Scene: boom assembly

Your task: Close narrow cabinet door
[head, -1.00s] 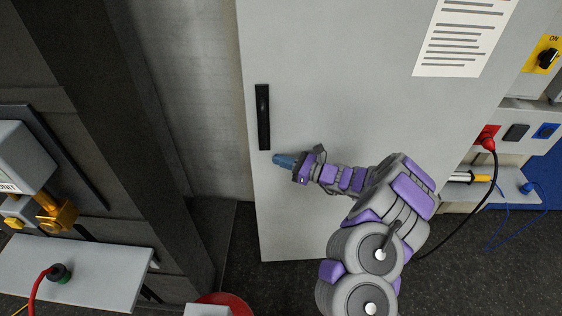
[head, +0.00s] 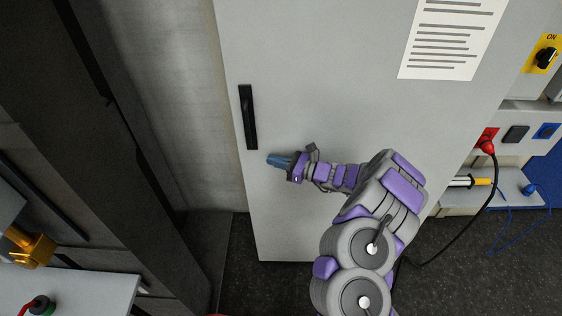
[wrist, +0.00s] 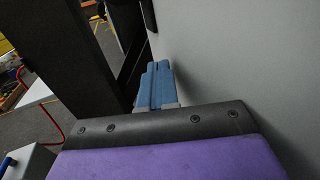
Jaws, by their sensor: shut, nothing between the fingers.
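The narrow cabinet door (head: 320,100) is a tall grey panel with a black vertical handle (head: 248,117) near its left edge and a printed sheet at its upper right. My gripper (head: 270,160), with blue fingers, is shut and empty. In the head view it is just below and right of the handle, over the door face. In the wrist view the blue fingers (wrist: 156,85) lie alongside the grey door surface (wrist: 235,65), very near it; I cannot tell if they touch. The handle's lower end shows ahead of the fingers. The door's hinge side is not clear.
A dark frame (head: 130,130) stands left of the door. A white shelf (head: 75,285) with a red plug is at lower left. A panel with a red plug (head: 487,146), black cable and yellow switch plate (head: 545,55) is at right. Dark floor is open below.

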